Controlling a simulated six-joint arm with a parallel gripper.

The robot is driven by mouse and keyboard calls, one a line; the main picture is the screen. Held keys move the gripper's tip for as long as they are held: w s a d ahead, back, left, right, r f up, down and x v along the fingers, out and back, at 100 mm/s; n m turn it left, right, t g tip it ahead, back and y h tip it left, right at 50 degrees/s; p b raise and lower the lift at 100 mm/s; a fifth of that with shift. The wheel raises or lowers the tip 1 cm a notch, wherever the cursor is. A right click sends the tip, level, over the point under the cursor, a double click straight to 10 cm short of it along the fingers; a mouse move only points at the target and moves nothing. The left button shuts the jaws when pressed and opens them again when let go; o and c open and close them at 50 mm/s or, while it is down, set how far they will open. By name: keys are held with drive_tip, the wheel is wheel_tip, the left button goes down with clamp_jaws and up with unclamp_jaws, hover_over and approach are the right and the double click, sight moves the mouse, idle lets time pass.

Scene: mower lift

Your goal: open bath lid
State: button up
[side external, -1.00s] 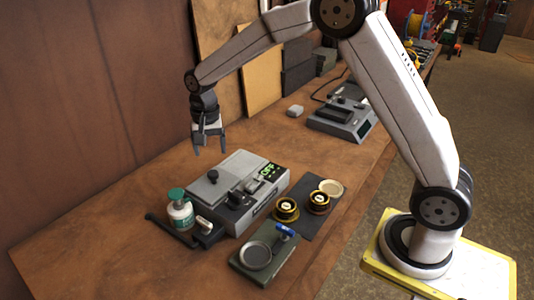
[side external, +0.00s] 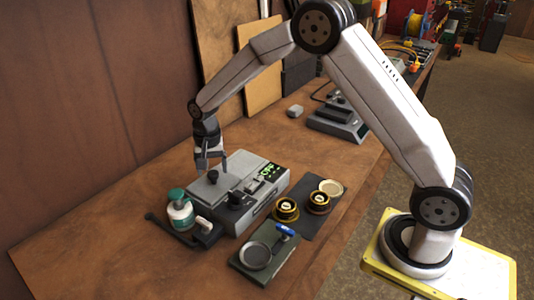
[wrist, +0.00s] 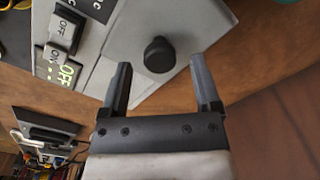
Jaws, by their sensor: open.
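The bath (side external: 247,207) is a grey box on the bench with a green lit display at its right end. Its lid (side external: 226,175) lies flat and closed on top, with a round black knob (side external: 212,176) standing on it. In the wrist view the knob (wrist: 159,55) shows just beyond my fingertips, roughly between their lines. My gripper (side external: 210,166) is open and empty above the back left part of the lid, fingers pointing down. The open fingers also show in the wrist view (wrist: 160,72). I cannot tell the exact gap between fingertips and knob.
A bottle with a green cap (side external: 180,209) and a dark-handled tool (side external: 172,231) lie left of the bath. A green plate with a round dish (side external: 257,256) is in front. Brass-rimmed round pieces (side external: 286,208) sit on a dark mat. Another grey device (side external: 338,122) stands behind right.

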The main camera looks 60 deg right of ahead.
drive_tip(key=shift+f, duration=0.6)
clamp_jaws()
idle(1.1)
